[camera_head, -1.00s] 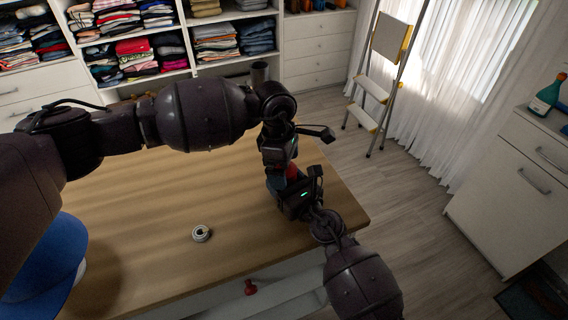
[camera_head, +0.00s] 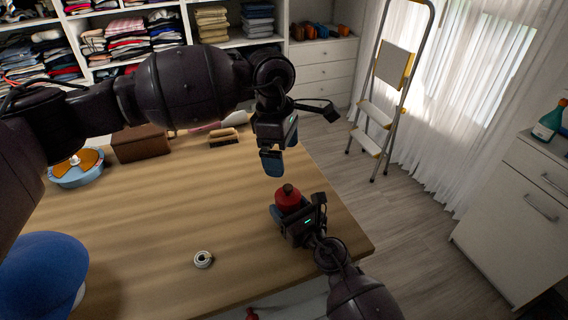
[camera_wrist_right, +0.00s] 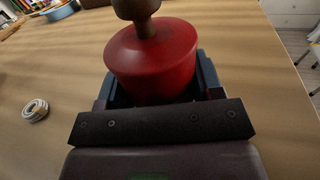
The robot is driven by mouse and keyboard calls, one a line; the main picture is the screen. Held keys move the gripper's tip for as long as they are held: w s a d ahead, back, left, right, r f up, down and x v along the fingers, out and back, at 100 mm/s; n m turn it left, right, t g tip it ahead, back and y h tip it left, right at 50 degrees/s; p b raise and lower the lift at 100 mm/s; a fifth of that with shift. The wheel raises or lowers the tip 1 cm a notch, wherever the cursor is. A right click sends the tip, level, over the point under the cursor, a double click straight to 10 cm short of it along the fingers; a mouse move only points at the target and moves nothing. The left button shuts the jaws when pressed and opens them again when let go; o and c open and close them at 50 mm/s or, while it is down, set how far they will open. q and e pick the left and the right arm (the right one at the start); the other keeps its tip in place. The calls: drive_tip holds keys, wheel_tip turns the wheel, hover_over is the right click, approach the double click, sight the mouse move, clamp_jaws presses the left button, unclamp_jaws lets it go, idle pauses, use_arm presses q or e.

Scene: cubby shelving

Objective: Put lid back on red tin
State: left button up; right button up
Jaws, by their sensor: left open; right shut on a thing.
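The red tin (camera_head: 289,200) stands upright near the table's right front edge. Its lid (camera_head: 288,188), with a dark knob, sits on top of it, and the brown knob (camera_wrist_right: 148,28) also shows in the right wrist view. The lid looks level, with no visible gap. My right gripper (camera_head: 282,210) is shut around the tin's body from the front, one finger on each side. My left gripper (camera_head: 272,168) is open and empty, fingers pointing down, above and behind the tin and clear of the knob. The tin's base is hidden by my right gripper.
A small white ring-like roll (camera_head: 203,259) lies on the wooden table (camera_head: 170,215), left of the tin. The table's middle is clear.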

use_arm(q)
drive_tip(key=shift+r, duration=0.3)
use_arm(e)
drive_tip(key=o, duration=1.4)
drive_tip(key=shift+c, duration=0.2)
drive_tip(key=v, duration=1.1)
